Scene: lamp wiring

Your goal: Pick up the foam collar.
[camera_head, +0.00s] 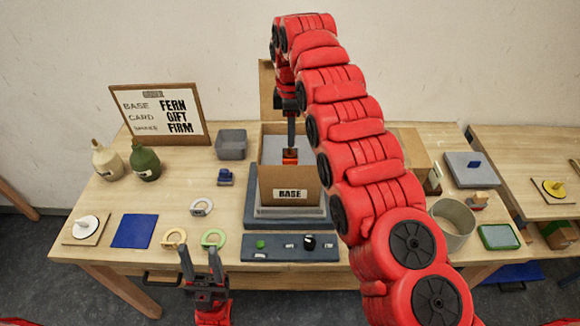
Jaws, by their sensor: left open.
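I cannot tell for certain which is the foam collar. My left gripper (200,252) is open and empty at the table's front edge, just on the near side of the cream and green rings, its fingers pointing towards them. My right gripper (291,135) points down into the cardboard box, with an orange piece (290,157) at its tips. Whether it grips that piece is unclear.
The open cardboard box (290,178) marked BASE stands on a grey stand mid-table. A control panel (291,248) lies in front. A blue pad (134,231), two bottles (145,163) and a sign board (160,114) are left. My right arm hides much of the right side.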

